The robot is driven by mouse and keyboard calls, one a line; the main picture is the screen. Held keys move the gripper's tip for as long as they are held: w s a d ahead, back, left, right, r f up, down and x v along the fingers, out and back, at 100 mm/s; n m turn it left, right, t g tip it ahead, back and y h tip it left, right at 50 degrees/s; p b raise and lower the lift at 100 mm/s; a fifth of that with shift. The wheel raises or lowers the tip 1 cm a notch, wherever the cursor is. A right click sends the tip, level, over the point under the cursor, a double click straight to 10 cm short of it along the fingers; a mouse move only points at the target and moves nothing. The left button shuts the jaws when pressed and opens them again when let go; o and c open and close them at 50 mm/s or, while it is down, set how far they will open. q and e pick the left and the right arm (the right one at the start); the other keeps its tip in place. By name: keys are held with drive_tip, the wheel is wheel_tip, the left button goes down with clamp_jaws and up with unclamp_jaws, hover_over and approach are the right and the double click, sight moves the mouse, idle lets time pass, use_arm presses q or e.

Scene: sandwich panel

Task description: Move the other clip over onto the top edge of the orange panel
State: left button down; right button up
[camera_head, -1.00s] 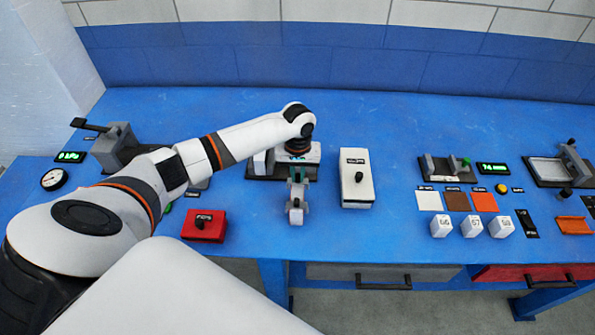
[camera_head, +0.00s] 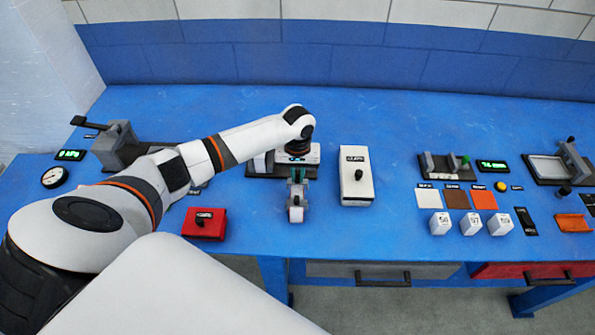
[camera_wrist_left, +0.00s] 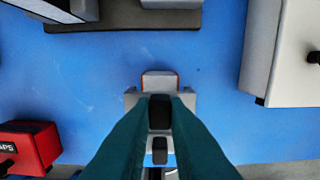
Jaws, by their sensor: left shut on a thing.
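My left gripper (camera_head: 298,186) points down at the front middle of the table; in the left wrist view its teal fingers (camera_wrist_left: 160,118) are shut on a small black piece, seemingly the clip (camera_wrist_left: 160,104). The clip is at a small grey stand (camera_wrist_left: 131,98) with an upright pale panel whose edges show thin orange (camera_wrist_left: 160,80). A second small black piece (camera_wrist_left: 159,151) shows nearer the wrist camera. I cannot tell whether the held clip touches the panel. In the head view the stand (camera_head: 296,214) is small and partly hidden by the gripper. My right gripper is not in view.
A red box (camera_head: 212,229) is left of the stand and a white box (camera_head: 355,190) right of it. A dark-based device (camera_head: 262,172) lies behind. Flat samples including an orange square (camera_head: 484,200) and several white blocks (camera_head: 470,226) are farther right. Blue table surface around the stand is clear.

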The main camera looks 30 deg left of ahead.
use_arm(q)
drive_tip(key=shift+f, duration=0.6)
idle(0.6)
idle(0.3)
drive_tip(key=shift+p, duration=0.6)
drive_tip(key=shift+f, duration=0.35)
idle(0.4)
drive_tip(key=c, duration=1)
unclamp_jaws()
